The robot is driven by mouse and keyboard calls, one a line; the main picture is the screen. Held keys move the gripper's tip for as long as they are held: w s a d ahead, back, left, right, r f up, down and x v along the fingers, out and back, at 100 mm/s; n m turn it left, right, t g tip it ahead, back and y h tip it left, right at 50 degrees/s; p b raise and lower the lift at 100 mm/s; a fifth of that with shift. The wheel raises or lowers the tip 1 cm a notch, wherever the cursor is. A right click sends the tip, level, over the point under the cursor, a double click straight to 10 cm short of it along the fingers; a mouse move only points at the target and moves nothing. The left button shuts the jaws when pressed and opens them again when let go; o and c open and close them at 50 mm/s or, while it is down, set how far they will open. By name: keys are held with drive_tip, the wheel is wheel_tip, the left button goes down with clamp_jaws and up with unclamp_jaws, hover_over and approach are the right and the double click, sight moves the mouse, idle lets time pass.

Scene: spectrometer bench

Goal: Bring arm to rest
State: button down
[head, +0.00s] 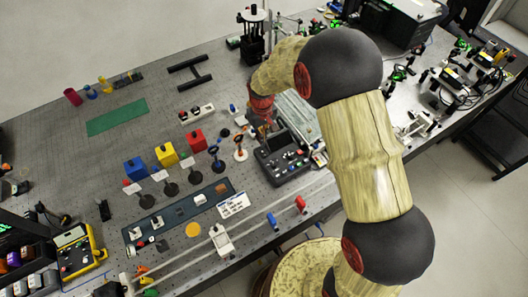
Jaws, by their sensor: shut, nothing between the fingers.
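My arm (365,155) rises from the lower right and bends over the bench (60,150) near the middle. My gripper (264,126) hangs at its end, pointing down over the bench. It is shut and empty.
Blue (135,169), yellow (167,154) and red (196,140) blocks stand to the left, with small posts before them. A rail (260,215) runs along the front. A green mat (117,117) lies farther left. Optics crowd the right side. The back left is fairly clear.

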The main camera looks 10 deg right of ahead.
idle(0.6)
drive_tip(key=s+d+r+m+t+b, duration=0.1)
drive_tip(key=s+d+r+t+b, duration=0.1)
drive_tip(key=s+r+b, duration=0.3)
drive_tip(key=s+d+r+m+t+b, duration=0.1)
drive_tip(key=s+d+r+b, duration=0.4)
drive_tip(key=s, duration=0.8)
drive_tip(key=s+d+r+m+t+b, duration=0.2)
drive_tip(key=s+d+r+b, duration=0.2)
drive_tip(key=s, duration=0.5)
wheel_tip(320, 180, up, 2)
drive_tip(key=shift+s+d+r+m+t+b, duration=0.2)
drive_tip(key=shift+d+m+t+b, duration=0.1)
drive_tip(key=shift+b, duration=0.1)
